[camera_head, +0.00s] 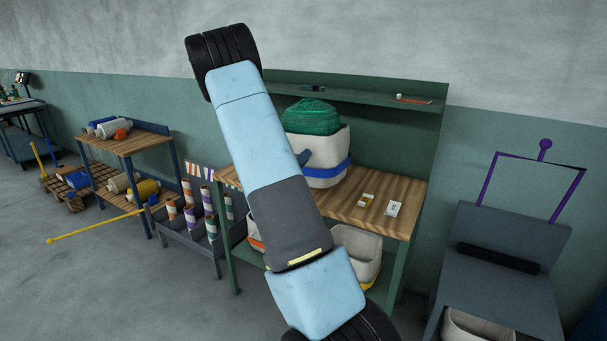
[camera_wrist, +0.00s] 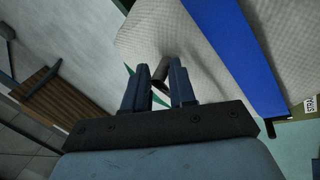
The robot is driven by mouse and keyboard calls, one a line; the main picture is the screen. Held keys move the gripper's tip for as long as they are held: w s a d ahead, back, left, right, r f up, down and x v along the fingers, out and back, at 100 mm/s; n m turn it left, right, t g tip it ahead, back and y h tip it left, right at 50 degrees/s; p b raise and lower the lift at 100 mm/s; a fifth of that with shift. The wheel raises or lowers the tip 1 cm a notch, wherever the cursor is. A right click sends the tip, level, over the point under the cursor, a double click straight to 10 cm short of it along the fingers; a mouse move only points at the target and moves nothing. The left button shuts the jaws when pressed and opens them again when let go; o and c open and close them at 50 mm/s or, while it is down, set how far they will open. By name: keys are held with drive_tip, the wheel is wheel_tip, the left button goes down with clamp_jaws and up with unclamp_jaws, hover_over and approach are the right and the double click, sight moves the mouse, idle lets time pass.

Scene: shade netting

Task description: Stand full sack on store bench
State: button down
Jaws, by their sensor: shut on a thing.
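The full sack (camera_head: 330,145) is cream with a blue band and heaped with green netting. It appears upright over the back of the store bench (camera_head: 400,190), a wooden-topped green frame; whether its base touches the top is unclear. My gripper (camera_wrist: 161,76) is shut on a short dark grip piece at the sack's side. In the wrist view, the cream cloth (camera_wrist: 150,38) and blue band fill the area ahead of the fingers. In the head view, my arm crosses in front of the bench and hides part of the sack's left side.
A shelf (camera_head: 370,95) runs above. Another sack (camera_head: 360,252) stands underneath. A rack of rolls (camera_head: 185,235) is left; a grey stand with a purple frame (camera_head: 510,250) is right.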

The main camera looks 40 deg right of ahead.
drive_tip(key=w+d+f, duration=0.1)
drive_tip(key=w+f, duration=0.2)
drive_tip(key=f, duration=0.3)
drive_tip(key=shift+d+f, duration=0.25)
drive_tip(key=shift+f, duration=0.15)
drive_tip(key=c, duration=0.9)
unclamp_jaws()
drive_tip(key=shift+a, duration=0.15)
